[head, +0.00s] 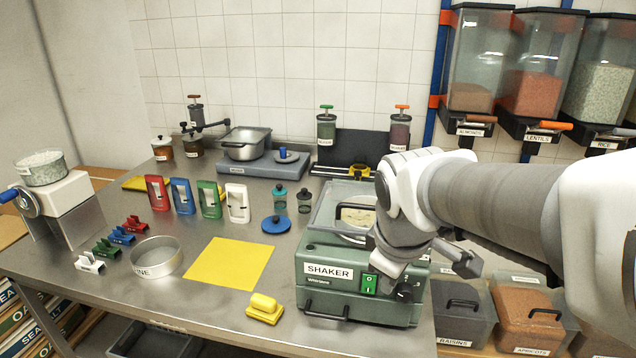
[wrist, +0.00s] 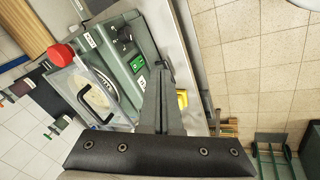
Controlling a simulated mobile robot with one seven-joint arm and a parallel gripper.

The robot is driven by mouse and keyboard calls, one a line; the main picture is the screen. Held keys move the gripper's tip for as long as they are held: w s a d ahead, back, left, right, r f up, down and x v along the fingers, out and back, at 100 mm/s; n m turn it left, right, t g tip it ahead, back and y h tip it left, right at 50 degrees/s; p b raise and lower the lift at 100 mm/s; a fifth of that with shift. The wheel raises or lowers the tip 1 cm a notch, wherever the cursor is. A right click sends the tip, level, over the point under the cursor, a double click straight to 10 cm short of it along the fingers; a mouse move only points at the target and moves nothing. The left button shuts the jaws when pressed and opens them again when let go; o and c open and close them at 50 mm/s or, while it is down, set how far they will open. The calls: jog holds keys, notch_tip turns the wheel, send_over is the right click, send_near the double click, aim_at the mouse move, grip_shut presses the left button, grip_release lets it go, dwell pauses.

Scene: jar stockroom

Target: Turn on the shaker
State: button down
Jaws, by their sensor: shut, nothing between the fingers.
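The shaker (head: 330,308) is a green box with a clear lid on the steel bench, at the middle right of the head view. Its front has a white SHAKER label and a green rocker switch (head: 369,284) with a dark knob (head: 405,293) to its right. The shaker also shows in the wrist view (wrist: 118,60), with the green switch (wrist: 138,64) close to the fingertips. My gripper (wrist: 158,68) is shut and empty, beside the switch in the picture. I cannot tell whether it touches. In the head view, my arm covers part of the shaker's right side and top.
A yellow scoop-like block (head: 264,308) and a yellow mat (head: 229,263) lie left of the shaker. A steel sieve (head: 157,257) stands further left. Bins of raisins (head: 461,305) and apricots (head: 530,309) stand to the right. A red knob (wrist: 62,54) shows in the wrist view.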

aim_at(369, 284)
jog(key=w+a+f+n+b, duration=0.1)
jog(key=w+f+n, duration=0.4)
jog(key=w, duration=0.1)
jog(key=shift+a+f+g+b, duration=0.25)
jog(key=shift+f+g+b, duration=0.1)
jog(key=shift+f+g, duration=0.05)
jog(key=w+d+f+b, duration=0.2)
jog(key=w+f, duration=0.4)
jog(key=f, duration=0.4)
jog(key=shift+w+b, duration=0.4)
jog(key=shift+b, duration=0.2)
jog(key=shift+w+f+t+b, duration=0.15)
jog(key=shift+f+t+b, duration=0.2)
jog(key=shift+b, duration=0.55)
jog(key=shift+r, duration=0.35)
